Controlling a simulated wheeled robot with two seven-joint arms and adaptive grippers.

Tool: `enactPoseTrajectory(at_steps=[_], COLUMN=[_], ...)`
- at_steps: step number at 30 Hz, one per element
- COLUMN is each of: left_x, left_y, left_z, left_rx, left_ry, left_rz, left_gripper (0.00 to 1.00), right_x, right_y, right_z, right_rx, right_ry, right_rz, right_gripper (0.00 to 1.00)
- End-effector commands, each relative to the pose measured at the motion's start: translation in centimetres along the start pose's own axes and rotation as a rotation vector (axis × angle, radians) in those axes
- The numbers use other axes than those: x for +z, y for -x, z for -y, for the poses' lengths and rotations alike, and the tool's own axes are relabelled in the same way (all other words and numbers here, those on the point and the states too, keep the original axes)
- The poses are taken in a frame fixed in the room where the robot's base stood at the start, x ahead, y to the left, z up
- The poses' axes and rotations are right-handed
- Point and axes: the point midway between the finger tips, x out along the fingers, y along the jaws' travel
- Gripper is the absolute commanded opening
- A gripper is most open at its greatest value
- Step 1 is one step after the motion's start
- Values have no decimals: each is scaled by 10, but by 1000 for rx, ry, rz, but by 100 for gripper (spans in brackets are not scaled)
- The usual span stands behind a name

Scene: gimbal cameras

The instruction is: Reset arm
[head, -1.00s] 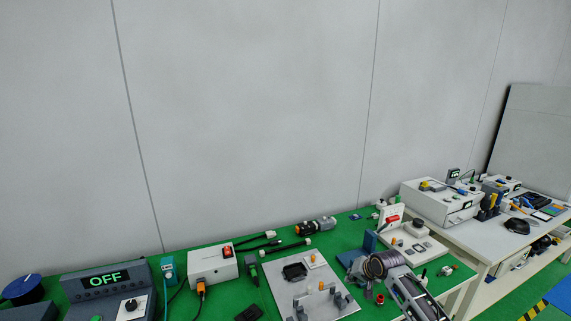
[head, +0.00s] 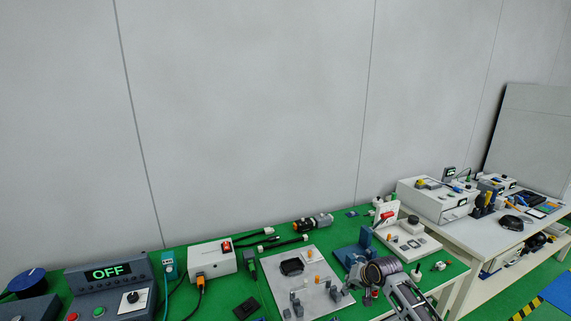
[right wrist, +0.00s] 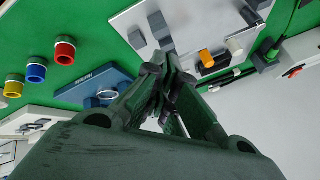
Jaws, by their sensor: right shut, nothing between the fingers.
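My right gripper (head: 350,280) shows at the lower right of the head view, at the end of my grey arm, above the right edge of a light grey plate. In the right wrist view its dark fingers (right wrist: 168,72) are together, with nothing held between them. The light grey plate (head: 272,269) carries several small blocks and a black tray piece; it also shows in the wrist view (right wrist: 190,18). A blue fixture (head: 366,240) stands just behind the gripper. My left gripper is in neither view.
On the green table stand a control box reading OFF (head: 108,274), a white box with a red switch (head: 212,259) and a white device (head: 411,241). Red, blue and yellow cylinders (right wrist: 37,70) show in the wrist view. A white table (head: 500,233) stands right. Space above the tables is clear.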

Motion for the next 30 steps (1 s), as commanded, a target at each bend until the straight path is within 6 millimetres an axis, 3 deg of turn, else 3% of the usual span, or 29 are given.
enactPoseTrajectory(at_steps=[8, 14, 30], left_x=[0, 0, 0], left_y=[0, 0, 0], left_z=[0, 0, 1], left_rx=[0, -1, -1], left_ry=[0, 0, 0], left_rz=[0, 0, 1], left_gripper=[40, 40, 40], right_x=[33, 73, 182], right_y=[1, 6, 49], right_z=[1, 1, -12], right_rx=[7, 16, 60], right_ry=[59, 129, 329], right_rz=[25, 54, 124], right_gripper=[0, 0, 0])
